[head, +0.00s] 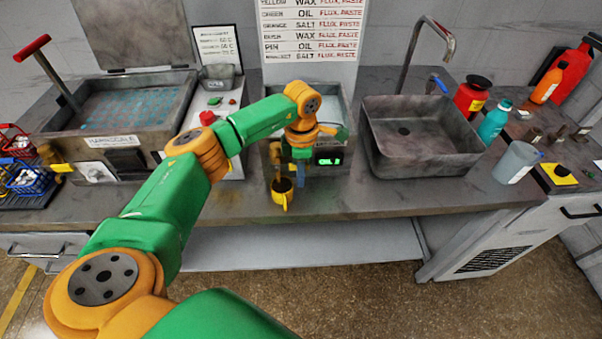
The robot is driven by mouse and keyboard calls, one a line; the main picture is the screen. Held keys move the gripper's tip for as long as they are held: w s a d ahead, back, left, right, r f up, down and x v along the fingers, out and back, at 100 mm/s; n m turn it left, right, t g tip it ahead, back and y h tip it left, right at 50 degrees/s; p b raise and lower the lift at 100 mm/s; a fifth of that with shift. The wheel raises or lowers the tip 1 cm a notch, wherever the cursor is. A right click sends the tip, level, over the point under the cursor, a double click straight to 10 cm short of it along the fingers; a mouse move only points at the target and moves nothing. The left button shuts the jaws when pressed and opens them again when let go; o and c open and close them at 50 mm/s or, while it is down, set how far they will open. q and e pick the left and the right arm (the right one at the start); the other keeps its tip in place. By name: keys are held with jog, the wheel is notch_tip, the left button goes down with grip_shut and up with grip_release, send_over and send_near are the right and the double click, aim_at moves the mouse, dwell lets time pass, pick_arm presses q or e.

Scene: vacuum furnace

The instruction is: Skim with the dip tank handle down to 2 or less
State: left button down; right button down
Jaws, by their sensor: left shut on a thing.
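The dip tank (335,176) is the grey unit in the middle of the counter, with a small lit green display (328,159) on its front. The digits are too small to read. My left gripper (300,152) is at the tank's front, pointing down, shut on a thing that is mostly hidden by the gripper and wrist. I take it to be the dip tank handle, but its shape cannot be made out. A yellow cup (280,198) with a dark inside is at the tank's front, just below and left of the gripper. My right gripper is out of view.
A larger tank (117,140) with a red-ended lever (33,46) stands left, beside red and blue baskets (28,182). A sink (420,140) with a tap stands right. Bottles, a red can (471,97) and a clear beaker (515,163) crowd the right end. The front counter strip is mostly clear.

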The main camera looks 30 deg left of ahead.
pick_arm(q)
jog(key=shift+s+f, duration=0.1)
jog(key=shift+f, duration=0.05)
jog(key=c, duration=0.9)
grip_release()
jog(key=shift+c, duration=0.2)
notch_tip(320, 180, up, 7)
jog(key=shift+r+b, duration=0.1)
jog(key=shift+b, duration=1)
